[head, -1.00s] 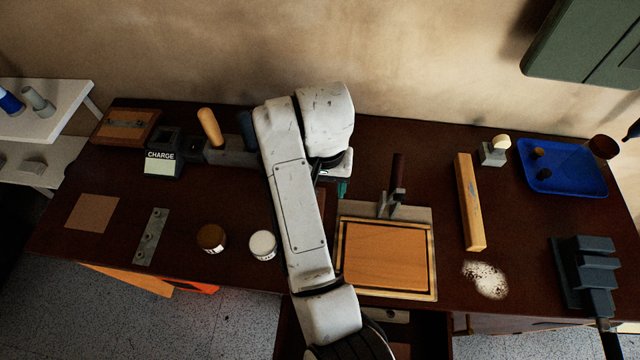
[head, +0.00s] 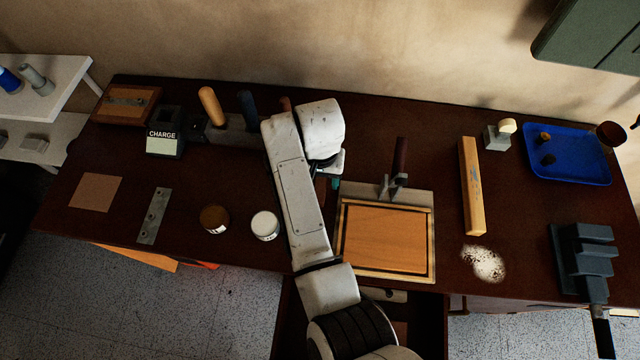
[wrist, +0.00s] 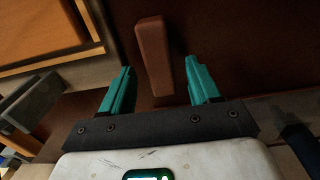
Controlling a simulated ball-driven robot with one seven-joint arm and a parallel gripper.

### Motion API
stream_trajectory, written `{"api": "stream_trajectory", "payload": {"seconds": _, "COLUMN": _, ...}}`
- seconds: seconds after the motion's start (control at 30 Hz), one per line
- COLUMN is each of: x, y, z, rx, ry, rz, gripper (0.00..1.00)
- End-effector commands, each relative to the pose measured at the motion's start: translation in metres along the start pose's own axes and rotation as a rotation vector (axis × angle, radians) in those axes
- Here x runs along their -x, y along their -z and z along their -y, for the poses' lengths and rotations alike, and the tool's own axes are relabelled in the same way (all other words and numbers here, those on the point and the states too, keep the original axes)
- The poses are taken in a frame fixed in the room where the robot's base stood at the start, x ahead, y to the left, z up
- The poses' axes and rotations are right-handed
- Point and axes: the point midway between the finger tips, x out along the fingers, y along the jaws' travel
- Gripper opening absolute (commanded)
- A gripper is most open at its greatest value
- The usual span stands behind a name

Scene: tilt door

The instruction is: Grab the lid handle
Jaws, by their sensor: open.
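A square orange wooden lid (head: 385,238) lies in a pale frame at the bench's front edge. An upright dark red-brown handle (head: 401,156) stands on a grey metal bracket (head: 392,187) at the lid's far edge. My gripper (head: 335,183) is left of that bracket, mostly hidden by my arm. In the wrist view my gripper (wrist: 159,67) is open, its teal fingers apart. A reddish-brown bar (wrist: 153,55) shows between and beyond them, not gripped. I cannot tell whether this bar belongs to the lid. The lid's corner (wrist: 40,30) is at upper left there.
A long wooden bar (head: 472,186) lies right of the lid, with a blue tray (head: 568,170) beyond. Two round jars, brown (head: 214,220) and white (head: 265,226), stand left of my arm. A tool rack (head: 230,131) is behind.

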Motion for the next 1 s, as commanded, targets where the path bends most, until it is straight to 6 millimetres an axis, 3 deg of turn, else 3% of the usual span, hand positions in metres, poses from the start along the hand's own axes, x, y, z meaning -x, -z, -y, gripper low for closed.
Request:
{"api": "stream_trajectory", "payload": {"seconds": 0.1, "x": -0.009, "y": -0.0005, "z": -0.0002, "rx": 0.0, "ry": 0.0, "rz": 0.001, "gripper": 0.62}}
{"api": "stream_trajectory", "payload": {"seconds": 0.37, "x": -0.0104, "y": -0.0002, "z": -0.0002, "rx": 0.0, "ry": 0.0, "rz": -0.001, "gripper": 0.6}}
{"api": "stream_trajectory", "payload": {"seconds": 1.0, "x": -0.01, "y": -0.0001, "z": -0.0001, "rx": 0.0, "ry": 0.0, "rz": -0.001, "gripper": 0.01}}
